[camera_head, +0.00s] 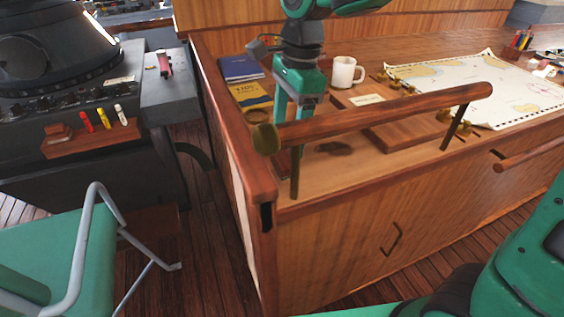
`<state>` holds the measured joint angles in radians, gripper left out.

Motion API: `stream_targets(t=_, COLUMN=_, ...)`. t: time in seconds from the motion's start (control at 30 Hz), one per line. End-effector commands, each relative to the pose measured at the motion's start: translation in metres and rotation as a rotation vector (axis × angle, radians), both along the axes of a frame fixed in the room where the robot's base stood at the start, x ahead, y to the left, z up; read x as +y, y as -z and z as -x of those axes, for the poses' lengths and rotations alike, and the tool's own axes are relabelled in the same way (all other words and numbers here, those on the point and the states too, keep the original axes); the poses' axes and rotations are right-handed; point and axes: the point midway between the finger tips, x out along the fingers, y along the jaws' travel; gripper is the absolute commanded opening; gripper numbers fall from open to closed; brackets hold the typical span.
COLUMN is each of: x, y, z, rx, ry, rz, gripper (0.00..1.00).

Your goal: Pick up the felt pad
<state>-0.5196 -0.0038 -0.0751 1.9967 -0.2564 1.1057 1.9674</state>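I cannot pick out the felt pad with certainty. A small dark, flat patch (335,148) lies on the chart table's near surface, behind the wooden rail; I cannot tell if it is a pad or a shadow. A small reddish-brown block (59,134) sits at the left end of a wooden tray on the left console. My green gripper (292,112) points down over the table's left part, left of the dark patch. Its fingers stand apart with nothing visible between them. The rail hides the area by their tips.
A wooden rail (385,115) runs across the table's front edge. Blue and yellow books (241,69), a white mug (346,73) and a chart (475,90) lie behind. Several markers (103,119) stand in the console tray. A green chair (60,250) is at lower left.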

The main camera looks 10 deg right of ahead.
Motion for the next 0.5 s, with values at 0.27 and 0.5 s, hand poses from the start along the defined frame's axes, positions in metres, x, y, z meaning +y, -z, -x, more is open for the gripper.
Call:
stream_targets(t=0.27, x=0.002, y=0.027, z=0.001, rx=0.002, ry=0.0, rz=0.002, gripper=0.68)
stream_targets(t=0.5, x=0.004, y=0.052, z=0.0, rx=-0.001, ry=0.001, rz=0.001, gripper=0.68)
